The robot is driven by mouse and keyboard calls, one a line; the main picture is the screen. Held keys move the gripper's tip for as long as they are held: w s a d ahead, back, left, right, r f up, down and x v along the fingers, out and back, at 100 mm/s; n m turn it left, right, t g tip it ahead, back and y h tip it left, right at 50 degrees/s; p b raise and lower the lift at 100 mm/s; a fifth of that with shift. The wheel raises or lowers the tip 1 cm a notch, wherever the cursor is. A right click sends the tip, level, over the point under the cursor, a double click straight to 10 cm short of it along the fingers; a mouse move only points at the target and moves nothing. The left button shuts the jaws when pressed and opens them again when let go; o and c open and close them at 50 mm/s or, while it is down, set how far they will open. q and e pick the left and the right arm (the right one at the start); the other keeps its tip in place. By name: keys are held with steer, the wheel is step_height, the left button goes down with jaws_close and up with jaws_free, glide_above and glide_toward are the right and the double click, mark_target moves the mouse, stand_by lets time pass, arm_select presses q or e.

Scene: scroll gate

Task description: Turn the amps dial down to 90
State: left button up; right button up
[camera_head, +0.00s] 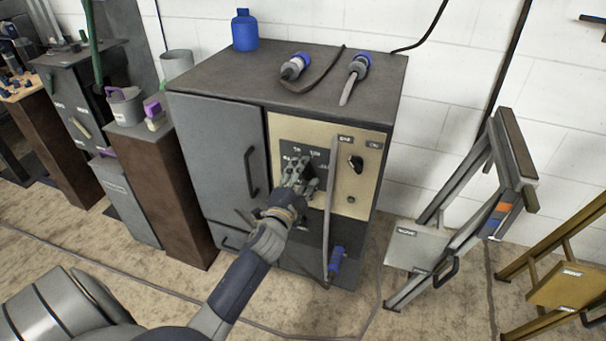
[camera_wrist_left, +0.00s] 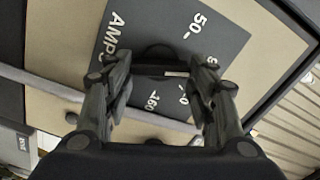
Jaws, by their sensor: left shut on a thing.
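The black dial plate (camera_head: 318,158) is on the beige front panel of the grey cabinet. In the left wrist view the plate (camera_wrist_left: 205,30) shows the word AMPS, a 50 mark and a 160 mark; other numbers are partly covered. The black amps dial (camera_wrist_left: 156,52) sits between the fingers of my left gripper (camera_head: 297,174), which is shut on it. In the left wrist view the gripper (camera_wrist_left: 160,82) has a finger on each side of the dial. A short pale mark shows near the dial, but I cannot tell the value set. My right gripper is not in view.
A grey cable (camera_head: 329,215) hangs down the panel just right of my gripper. A black switch (camera_head: 355,163) is further right. Two blue-ended connectors (camera_head: 295,66) and a blue bottle (camera_head: 244,30) stand or lie on the cabinet top (camera_head: 220,72). A folding step (camera_head: 418,246) stands right.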

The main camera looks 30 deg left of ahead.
arm_select(q)
steer(key=shift+n, duration=0.3)
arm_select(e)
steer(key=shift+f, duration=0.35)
arm_select(q)
steer(key=o, duration=1)
steer(key=shift+o, duration=0.2)
steer(key=v, duration=1.2)
steer(key=shift+a, duration=0.1)
